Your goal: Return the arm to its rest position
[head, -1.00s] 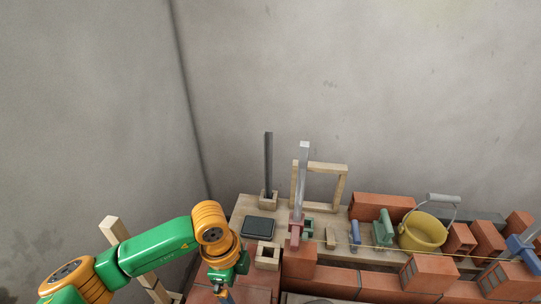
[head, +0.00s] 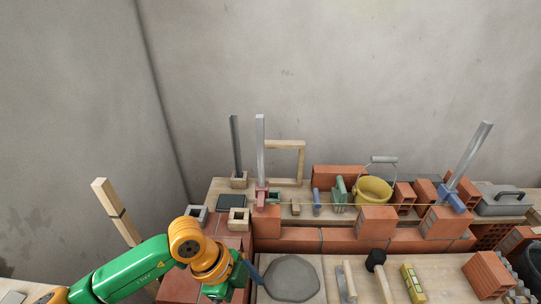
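My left arm, green with orange joints, comes in from the lower left. Its gripper (head: 248,272) is over the left end of the work table, beside a grey round mortar patch. A thin blue-grey piece shows at its tip; I cannot tell whether this is a finger or a held thing. The fingers are too small and turned away to show whether they are open or shut. My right arm and gripper are not in view.
A low brick wall (head: 335,240) with a taut string stands behind the mortar patch (head: 292,278). A yellow bucket (head: 373,192) stands on the rear bench. A trowel (head: 347,281), a mallet (head: 378,268) and a level (head: 412,284) lie right of the mortar.

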